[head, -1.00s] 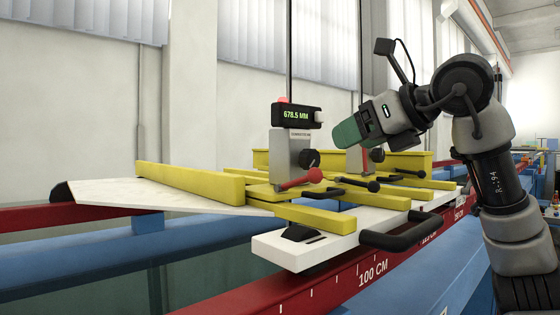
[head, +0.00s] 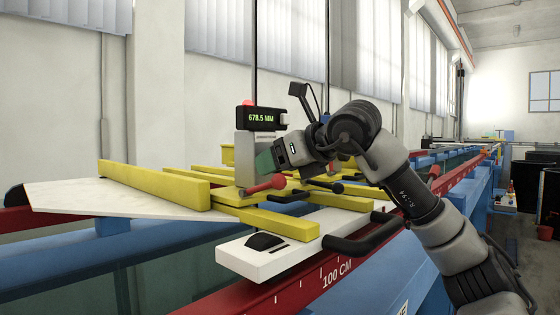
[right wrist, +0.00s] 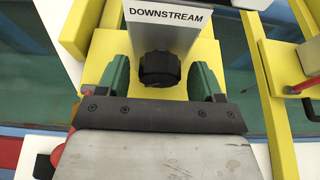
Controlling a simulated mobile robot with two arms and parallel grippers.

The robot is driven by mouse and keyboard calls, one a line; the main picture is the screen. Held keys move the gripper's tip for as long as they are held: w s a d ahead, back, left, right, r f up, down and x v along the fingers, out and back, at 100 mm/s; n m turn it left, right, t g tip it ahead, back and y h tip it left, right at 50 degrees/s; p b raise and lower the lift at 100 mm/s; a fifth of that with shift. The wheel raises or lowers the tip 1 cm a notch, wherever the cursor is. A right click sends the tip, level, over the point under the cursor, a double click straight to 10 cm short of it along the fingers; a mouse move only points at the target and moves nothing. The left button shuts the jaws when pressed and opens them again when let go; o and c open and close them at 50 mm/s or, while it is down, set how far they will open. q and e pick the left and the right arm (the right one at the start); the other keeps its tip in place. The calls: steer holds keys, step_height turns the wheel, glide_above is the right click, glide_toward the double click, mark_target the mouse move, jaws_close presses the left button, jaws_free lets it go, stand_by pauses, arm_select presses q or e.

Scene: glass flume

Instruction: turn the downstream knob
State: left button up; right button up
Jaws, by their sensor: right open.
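The downstream knob (right wrist: 158,69) is black and ridged, on the front of a metal post (right wrist: 160,38) with a DOWNSTREAM label, in the right wrist view. My right gripper (right wrist: 163,78) is open, with one green finger (right wrist: 119,82) left of the knob and the other right of it. Gaps show on both sides, so the fingers look apart from it. In the head view my right gripper (head: 265,161) is close beside the post (head: 246,146) and hides the knob. My left gripper is in neither view.
A display (head: 262,117) reading 678.5 MM tops the post. Yellow bars (head: 152,184) and a black handle (head: 362,236) lie around the white carriage plate (head: 250,262).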

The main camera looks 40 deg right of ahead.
steer(key=c, duration=0.9)
steer(key=shift+f+b, duration=0.1)
steer(key=shift+b, duration=0.3)
steer(key=shift+c, duration=0.2)
steer(key=o, duration=0.9)
steer(key=shift+o, duration=0.2)
steer(key=shift+s, duration=0.1)
steer(key=a+b+v, duration=0.1)
steer(key=b+v, duration=0.1)
steer(key=v, duration=0.8)
steer(key=shift+s+d+r, duration=0.25)
steer(key=shift+s+d, duration=0.05)
steer(key=shift+d, duration=0.25)
